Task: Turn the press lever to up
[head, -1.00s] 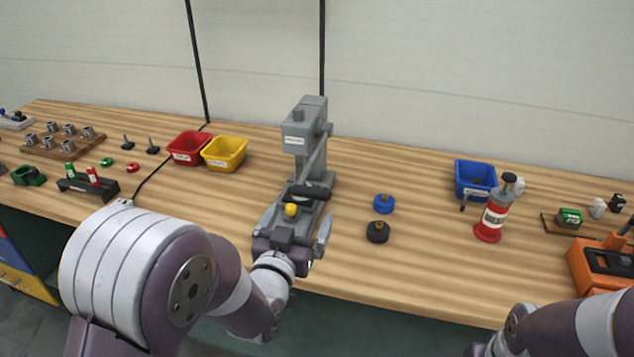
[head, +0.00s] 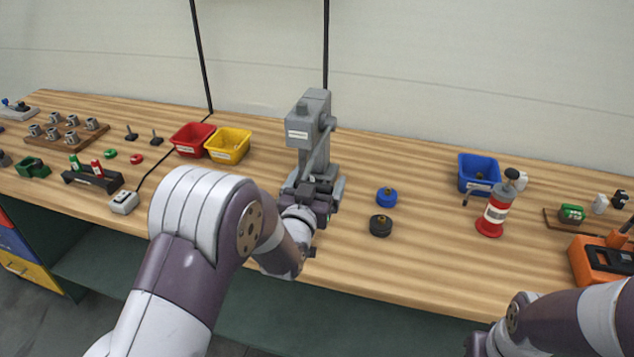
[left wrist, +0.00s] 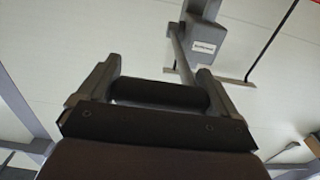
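The grey press (head: 311,115) stands on the bench at the middle of the head view, and its head shows in the left wrist view (left wrist: 204,40). Its lever (head: 318,158) slopes down from the pivot toward me. The lever's dark cross handle (left wrist: 160,95) lies between the fingers of my left gripper (head: 314,184). The fingers are spread wide, one at each end of the handle. I cannot tell whether they touch it. My gripper hides most of the handle and the press base in the head view.
A red bin (head: 192,139) and a yellow bin (head: 228,146) stand left of the press. A blue knob (head: 387,197) and a black knob (head: 380,226) lie to its right.

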